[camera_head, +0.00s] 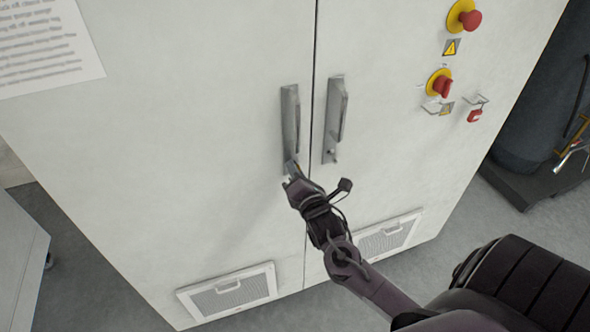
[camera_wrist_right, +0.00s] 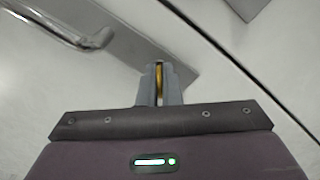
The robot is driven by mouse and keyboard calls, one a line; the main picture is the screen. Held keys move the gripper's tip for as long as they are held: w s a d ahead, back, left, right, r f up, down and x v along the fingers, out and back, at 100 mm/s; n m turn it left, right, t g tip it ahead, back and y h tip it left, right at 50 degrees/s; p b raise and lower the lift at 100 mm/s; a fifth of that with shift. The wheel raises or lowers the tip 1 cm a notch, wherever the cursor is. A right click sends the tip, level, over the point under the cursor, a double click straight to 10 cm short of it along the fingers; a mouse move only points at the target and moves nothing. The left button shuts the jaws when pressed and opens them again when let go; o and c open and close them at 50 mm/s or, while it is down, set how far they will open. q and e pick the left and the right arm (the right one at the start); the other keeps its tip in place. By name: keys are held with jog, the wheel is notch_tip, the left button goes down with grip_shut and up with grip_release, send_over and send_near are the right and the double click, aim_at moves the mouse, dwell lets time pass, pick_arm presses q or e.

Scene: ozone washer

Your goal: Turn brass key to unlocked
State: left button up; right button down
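The brass key (camera_wrist_right: 159,76) shows in the right wrist view as a thin gold strip between the two fingers of my right gripper (camera_wrist_right: 159,82). The fingers are close together with the key between them, at the lower end of the left door handle's metal plate (camera_wrist_right: 150,48). In the head view my right gripper (camera_head: 291,172) reaches the bottom of the left handle (camera_head: 291,118) and hides the key. How far the key is turned cannot be told. My left gripper is not in view.
The right door handle (camera_head: 335,115) stands close beside, across the door seam. Red and yellow knobs (camera_head: 465,17) sit at the cabinet's upper right. Vent grilles (camera_head: 230,291) are low on the doors. A dark cylinder (camera_head: 540,100) stands at right.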

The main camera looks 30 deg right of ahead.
jog(key=m+p, duration=0.1)
jog(key=m, duration=0.2)
jog(key=shift+r+m+p, duration=0.1)
jog(key=shift+m+p, duration=0.2)
jog(key=shift+p, duration=0.1)
jog(key=shift+m+p, duration=0.65)
jog(key=shift+m, duration=1.55)
jog(key=c, duration=1.6)
grip_release()
